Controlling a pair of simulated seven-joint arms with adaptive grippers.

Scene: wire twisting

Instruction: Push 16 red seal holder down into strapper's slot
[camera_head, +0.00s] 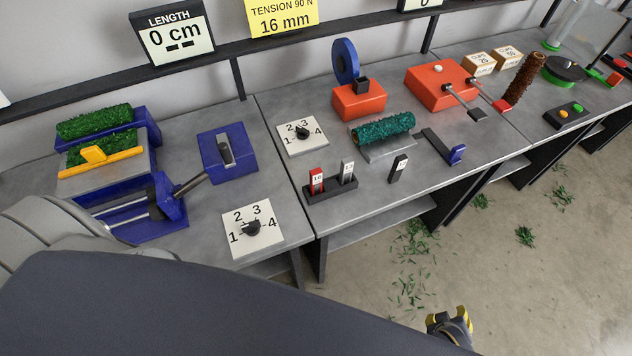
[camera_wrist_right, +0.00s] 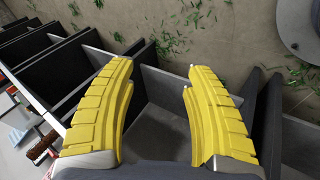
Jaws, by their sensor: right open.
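The red seal holder marked 16 (camera_head: 316,181) stands upright in a black rack (camera_head: 332,193) on the middle bench. A grey-white holder (camera_head: 347,171) stands beside it in the same rack. An orange machine with a blue reel (camera_head: 360,98) and a small black block on top stands behind; it may be the strapper, but I cannot make out a slot. My right gripper (camera_head: 450,322) is low over the floor, in front of the bench and far from the holder. Its yellow fingers are apart and empty in the right wrist view (camera_wrist_right: 160,70). My left gripper is not seen.
A teal roll (camera_head: 383,128) lies on a grey plate behind the rack. A dark upright piece (camera_head: 398,168) stands right of the rack. A dial plate (camera_head: 302,135) and a blue-ended bar (camera_head: 445,148) are nearby. Green scraps litter the floor (camera_head: 480,201). My own arm covers the lower left.

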